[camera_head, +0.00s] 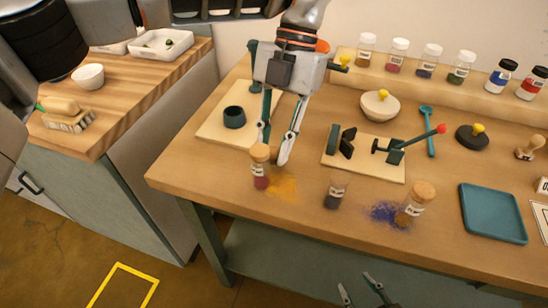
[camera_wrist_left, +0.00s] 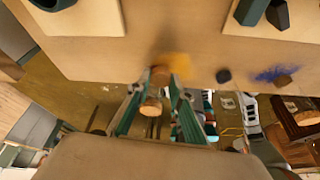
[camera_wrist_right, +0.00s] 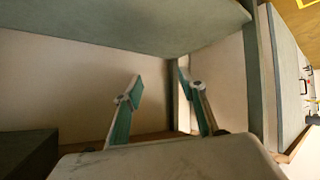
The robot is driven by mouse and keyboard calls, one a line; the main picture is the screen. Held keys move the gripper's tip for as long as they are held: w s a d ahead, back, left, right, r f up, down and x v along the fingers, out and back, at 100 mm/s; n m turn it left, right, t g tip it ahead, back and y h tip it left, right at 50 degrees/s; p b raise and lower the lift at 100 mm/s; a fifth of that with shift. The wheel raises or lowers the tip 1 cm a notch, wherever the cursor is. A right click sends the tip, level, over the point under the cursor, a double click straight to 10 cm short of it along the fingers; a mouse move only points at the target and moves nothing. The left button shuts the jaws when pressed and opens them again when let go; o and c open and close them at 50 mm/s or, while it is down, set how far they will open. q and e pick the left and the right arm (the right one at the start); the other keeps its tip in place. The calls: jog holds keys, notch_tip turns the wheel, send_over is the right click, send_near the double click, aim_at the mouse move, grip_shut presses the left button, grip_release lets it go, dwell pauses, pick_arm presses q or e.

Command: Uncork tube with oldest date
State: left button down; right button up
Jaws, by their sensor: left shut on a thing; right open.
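A glass tube with dark red powder, a label and a cork (camera_head: 260,152) stands near the front edge of the table. My left gripper (camera_head: 273,150) is at the cork's height; its fingers flank the cork (camera_wrist_left: 151,107) in the left wrist view, shut on it. A dark-powder tube (camera_head: 335,192) stands to the right, with no cork visible. The dates are too small to read. My right gripper (camera_head: 365,290) is open and empty, below the table's front edge.
Orange powder (camera_head: 285,187) lies beside the red tube. A board with a black holder and red-knobbed lever (camera_head: 440,129) stands behind, near a white bowl (camera_head: 380,106). A teal tray (camera_head: 492,212) lies right. Several jars (camera_head: 398,55) line the back shelf. My right gripper is near the lower shelf (camera_head: 300,265).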

aim_at(276, 149)
pick_arm(q)
notch_tip(276, 149, down, 3)
jog(key=shift+f+b, duration=0.1)
jog(key=shift+b, duration=0.5)
jog(key=shift+w+f, duration=0.1)
jog(key=shift+f, duration=0.45)
jog(key=shift+r, duration=0.2)
jog(key=c, duration=1.8)
grip_release()
jog(key=shift+f, duration=0.15)
pick_arm(e)
jog(key=shift+s+a+f, duration=0.15)
jog(key=shift+a+f, duration=0.15)
jog(key=shift+f, duration=0.05)
